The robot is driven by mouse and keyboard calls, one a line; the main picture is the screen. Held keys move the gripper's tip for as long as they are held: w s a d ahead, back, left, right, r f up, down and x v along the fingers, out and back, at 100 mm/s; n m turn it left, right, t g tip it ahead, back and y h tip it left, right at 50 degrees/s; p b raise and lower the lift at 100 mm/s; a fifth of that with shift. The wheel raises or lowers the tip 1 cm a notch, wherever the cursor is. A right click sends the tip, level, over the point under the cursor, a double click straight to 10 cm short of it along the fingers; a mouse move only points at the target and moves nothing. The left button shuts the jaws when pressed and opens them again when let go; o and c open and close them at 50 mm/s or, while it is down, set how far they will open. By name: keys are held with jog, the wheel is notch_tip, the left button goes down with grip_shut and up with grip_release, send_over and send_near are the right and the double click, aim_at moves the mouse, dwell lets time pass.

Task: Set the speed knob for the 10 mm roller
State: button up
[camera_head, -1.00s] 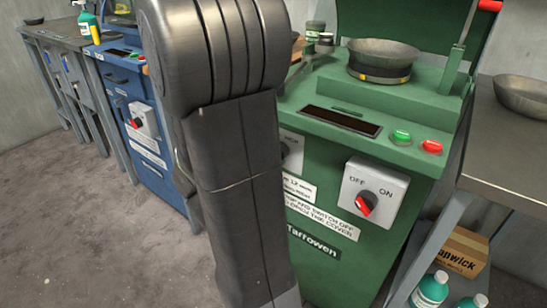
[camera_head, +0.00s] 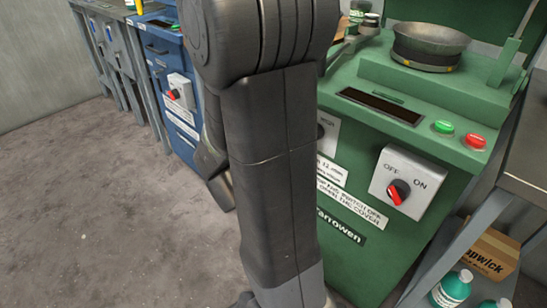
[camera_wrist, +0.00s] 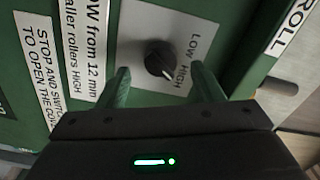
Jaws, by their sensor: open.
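The speed knob (camera_wrist: 160,59) is a round black dial on a light plate (camera_wrist: 140,20) marked LOW and HIGH. A small pale mark shows on its lower right side, towards HIGH, but its exact setting is hard to read. My gripper (camera_wrist: 160,72) is open, with one green-looking finger on each side of the knob's lower edge in the wrist view. I cannot tell whether either finger touches it. In the head view my arm partly covers the knob plate (camera_head: 331,137) on the green machine (camera_head: 350,270), and the gripper is hidden.
A label (camera_wrist: 88,50) reads LOW from 12 mm and smaller rollers HIGH. The OFF/ON switch (camera_head: 398,192) is to the right, below the green button (camera_head: 444,127) and red button (camera_head: 476,141). A bowl (camera_head: 430,43) sits on top. A blue machine (camera_head: 165,60) stands left.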

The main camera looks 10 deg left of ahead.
jog(key=p+v, duration=0.1)
jog(key=v, duration=0.9)
jog(key=shift+s+a, duration=0.15)
jog(key=shift+s, duration=0.05)
dwell(0.3)
jog(key=b+x, duration=0.1)
jog(key=x, duration=1.2)
jog(key=shift+w+d+b, duration=0.2)
jog(key=shift+w+b, duration=0.1)
